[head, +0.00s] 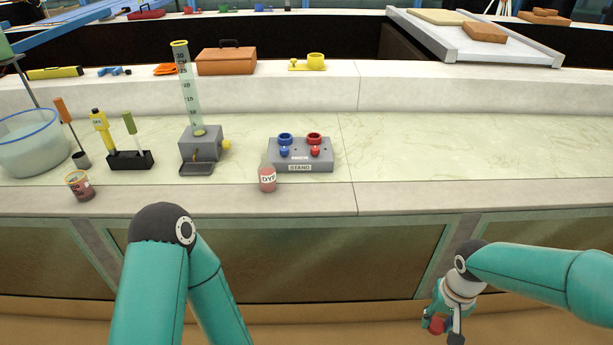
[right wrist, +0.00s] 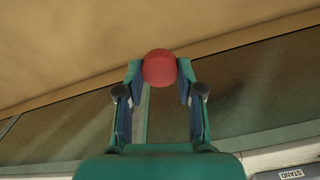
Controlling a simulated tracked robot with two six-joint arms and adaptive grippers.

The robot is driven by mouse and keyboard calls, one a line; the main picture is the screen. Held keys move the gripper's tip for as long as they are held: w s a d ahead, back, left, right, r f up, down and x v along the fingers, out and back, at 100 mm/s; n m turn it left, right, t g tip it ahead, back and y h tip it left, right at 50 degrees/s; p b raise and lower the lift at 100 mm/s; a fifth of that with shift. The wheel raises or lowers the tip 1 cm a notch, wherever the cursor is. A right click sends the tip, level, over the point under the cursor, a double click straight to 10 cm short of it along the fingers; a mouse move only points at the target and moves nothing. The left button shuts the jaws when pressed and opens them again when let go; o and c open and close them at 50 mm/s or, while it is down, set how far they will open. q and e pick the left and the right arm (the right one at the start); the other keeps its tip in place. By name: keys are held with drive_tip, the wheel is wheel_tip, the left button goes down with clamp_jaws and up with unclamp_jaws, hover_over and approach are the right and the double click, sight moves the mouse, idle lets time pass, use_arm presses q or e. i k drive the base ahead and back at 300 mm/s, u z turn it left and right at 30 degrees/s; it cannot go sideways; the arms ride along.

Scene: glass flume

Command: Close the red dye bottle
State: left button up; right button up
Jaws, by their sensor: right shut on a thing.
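The red dye bottle (head: 267,180), small with a white label reading DYE, stands upright on the counter near its front edge, left of the grey stand. My right gripper (head: 443,333) is low at the right of the head view, in front of the counter and well apart from the bottle. It is shut on a round red stopper (head: 436,325). In the right wrist view the red stopper (right wrist: 159,68) sits between the fingertips. The bottle is outside the right wrist view. My left arm shows in the head view, but its gripper does not.
The grey stand (head: 301,166) holds blue and red pieces. Left of it are a measuring tube on a grey base (head: 199,145), a black rack (head: 130,161), a dark red can (head: 79,186) and a clear basin (head: 32,145). The counter right of the stand is clear.

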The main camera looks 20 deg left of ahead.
sight(266, 171)
drive_tip(key=u, duration=0.1)
drive_tip(key=i, duration=1)
drive_tip(key=z, duration=0.1)
